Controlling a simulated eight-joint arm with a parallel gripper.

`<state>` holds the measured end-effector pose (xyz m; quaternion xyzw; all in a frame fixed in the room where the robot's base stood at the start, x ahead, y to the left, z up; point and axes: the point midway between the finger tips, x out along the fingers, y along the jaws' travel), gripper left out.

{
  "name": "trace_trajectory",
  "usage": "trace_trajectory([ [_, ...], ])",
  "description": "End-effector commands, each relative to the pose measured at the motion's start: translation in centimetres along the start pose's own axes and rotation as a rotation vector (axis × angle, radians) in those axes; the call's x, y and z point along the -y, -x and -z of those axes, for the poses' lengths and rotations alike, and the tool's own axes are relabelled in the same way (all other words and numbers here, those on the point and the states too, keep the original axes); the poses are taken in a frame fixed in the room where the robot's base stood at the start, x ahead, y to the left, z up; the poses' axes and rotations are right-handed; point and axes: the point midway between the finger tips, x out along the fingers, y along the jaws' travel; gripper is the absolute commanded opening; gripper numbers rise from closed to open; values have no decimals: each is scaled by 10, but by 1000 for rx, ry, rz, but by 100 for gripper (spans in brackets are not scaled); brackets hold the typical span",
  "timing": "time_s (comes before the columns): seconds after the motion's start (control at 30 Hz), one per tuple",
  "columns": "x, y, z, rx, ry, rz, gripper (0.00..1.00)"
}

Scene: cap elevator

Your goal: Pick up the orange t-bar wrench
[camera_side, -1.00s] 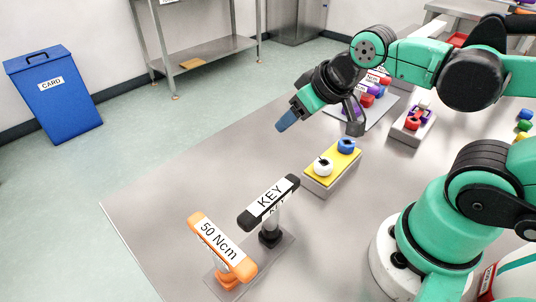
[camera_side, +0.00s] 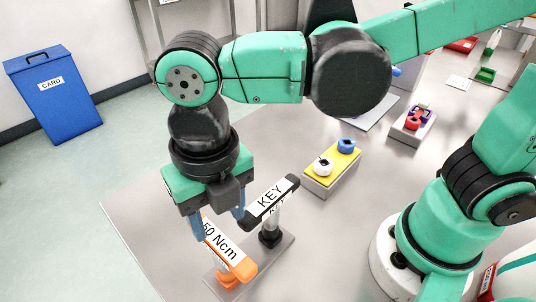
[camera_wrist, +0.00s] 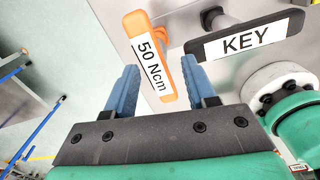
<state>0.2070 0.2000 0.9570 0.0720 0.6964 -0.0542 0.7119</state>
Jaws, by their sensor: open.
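The orange t-bar wrench (camera_side: 232,259) has a bar handle labelled "50 Ncm" and stands upright in a grey stand near the table's front left. In the wrist view its bar (camera_wrist: 151,58) lies between and just beyond my blue fingers. My gripper (camera_side: 219,226) is open and points down over the orange bar. One finger appears on each side of the bar in the wrist view (camera_wrist: 160,85). I cannot tell how much height is left between fingertips and bar. In the side view my gripper hides the far end of the orange handle.
A black t-bar wrench labelled "KEY" (camera_side: 269,199) stands close to the right of the orange one, near my right finger. A yellow-topped block (camera_side: 324,173) with a white and a blue cap is farther back. A blue card bin (camera_side: 55,95) stands on the floor.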

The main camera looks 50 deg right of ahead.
Motion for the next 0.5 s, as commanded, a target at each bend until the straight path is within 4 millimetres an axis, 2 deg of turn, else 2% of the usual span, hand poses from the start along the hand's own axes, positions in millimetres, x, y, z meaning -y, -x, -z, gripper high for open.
trace_trajectory([
  [0.13, -8, -2, 9, -20, 161, 23, 50],
  [0.27, -9, -10, 10, -24, 186, 27, 50],
  [0.5, -8, -38, 10, -22, 182, 26, 50],
])
